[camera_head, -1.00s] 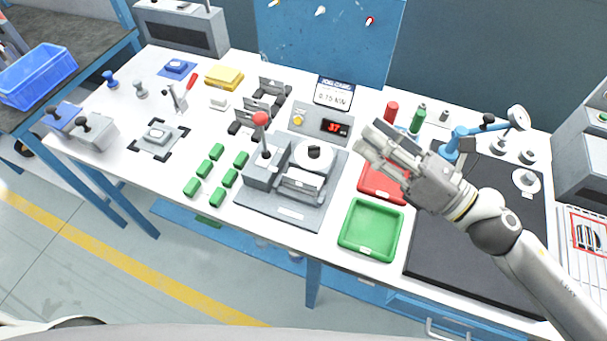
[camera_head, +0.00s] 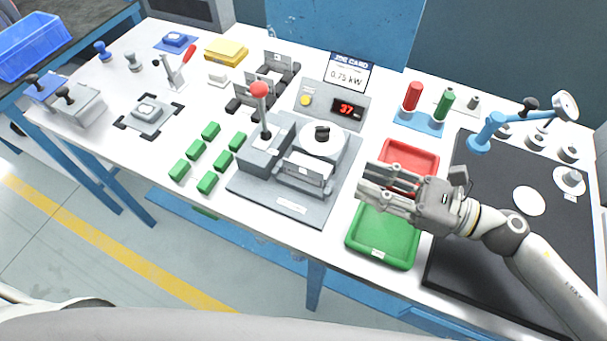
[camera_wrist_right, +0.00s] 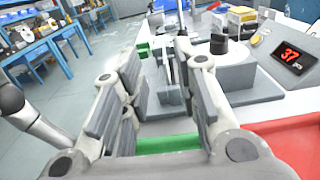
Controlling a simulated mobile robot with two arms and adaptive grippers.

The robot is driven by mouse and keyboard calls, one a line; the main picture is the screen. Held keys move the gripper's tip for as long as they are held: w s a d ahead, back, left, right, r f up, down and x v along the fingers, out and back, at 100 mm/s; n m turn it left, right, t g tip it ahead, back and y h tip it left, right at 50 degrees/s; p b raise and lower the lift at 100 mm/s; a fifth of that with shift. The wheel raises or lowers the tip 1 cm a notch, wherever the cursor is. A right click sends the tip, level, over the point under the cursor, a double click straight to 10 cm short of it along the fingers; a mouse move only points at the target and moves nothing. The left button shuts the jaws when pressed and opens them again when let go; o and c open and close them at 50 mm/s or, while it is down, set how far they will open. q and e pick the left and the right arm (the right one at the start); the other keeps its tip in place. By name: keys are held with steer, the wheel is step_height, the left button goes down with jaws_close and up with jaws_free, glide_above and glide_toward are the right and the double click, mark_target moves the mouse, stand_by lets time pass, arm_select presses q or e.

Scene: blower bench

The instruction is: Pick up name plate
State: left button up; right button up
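A pale plate with a light label strip, which looks like the name plate (camera_head: 307,170), stands at the front right of the grey press fixture (camera_head: 262,196). My right gripper (camera_head: 366,182) is open and empty to the right of it, over the red and green trays, with its fingers pointing left towards the fixture. In the right wrist view a thin upright plate (camera_wrist_right: 171,75) shows ahead, between the two spread fingers (camera_wrist_right: 160,85), still apart from them. The fingers hide part of the fixture there. My left gripper is not in view.
The red-knobbed lever (camera_head: 259,90) rises at the fixture's left. The green tray (camera_head: 384,238) and red tray (camera_head: 412,155) lie under my right gripper. A red-digit display (camera_head: 346,110) and job card (camera_head: 348,72) stand behind. Several green blocks (camera_head: 209,155) lie left.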

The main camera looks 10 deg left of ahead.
mark_target(332, 187)
steer(key=f, duration=0.3)
steer(key=shift+w+a+f, duration=0.1)
steer(key=shift+a+f, duration=0.15)
steer(key=shift+a, duration=0.1)
steer(key=shift+w+a+f+p, duration=0.15)
steer(key=shift+a+p, duration=0.15)
steer(key=shift+a, duration=0.15)
steer(key=p+x, duration=0.2)
steer(key=x, duration=0.3)
steer(key=shift+w+a, duration=0.1)
steer(key=shift+a, duration=0.3)
steer(key=shift+c, duration=0.3)
jaws_close()
